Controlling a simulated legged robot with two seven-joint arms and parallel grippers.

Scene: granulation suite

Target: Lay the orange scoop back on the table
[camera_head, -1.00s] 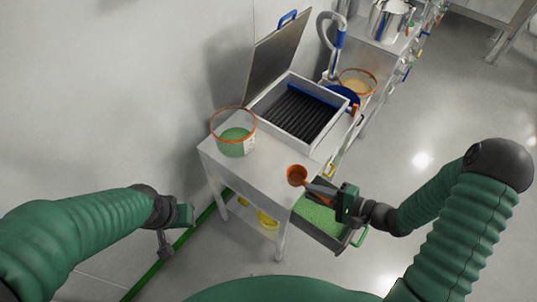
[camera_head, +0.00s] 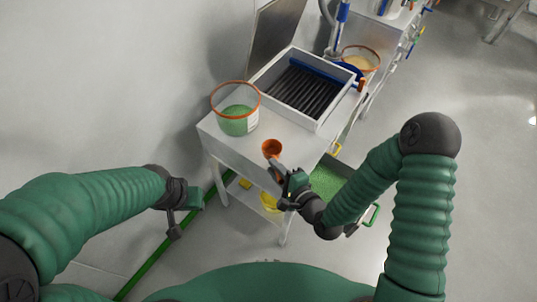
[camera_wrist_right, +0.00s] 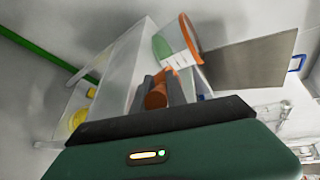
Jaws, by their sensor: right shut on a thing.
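The orange scoop (camera_head: 271,148) is at the front edge of the white table (camera_head: 230,150), its cup towards the table top. My right gripper (camera_head: 284,178) is shut on the scoop's handle, just in front of the table edge. In the right wrist view the scoop (camera_wrist_right: 156,92) shows between the fingers (camera_wrist_right: 168,92), with the table beyond it. I cannot tell whether the scoop touches the table. My left gripper (camera_head: 186,204) is at the left, away from the table and apart from everything; its fingers do not show clearly.
A clear orange-rimmed tub of green granules (camera_head: 236,118) stands on the table's left corner. A white box with dark bars (camera_head: 322,125) stands behind. A tray of green granules (camera_head: 328,182) sits low at the right. The table top between tub and scoop is bare.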

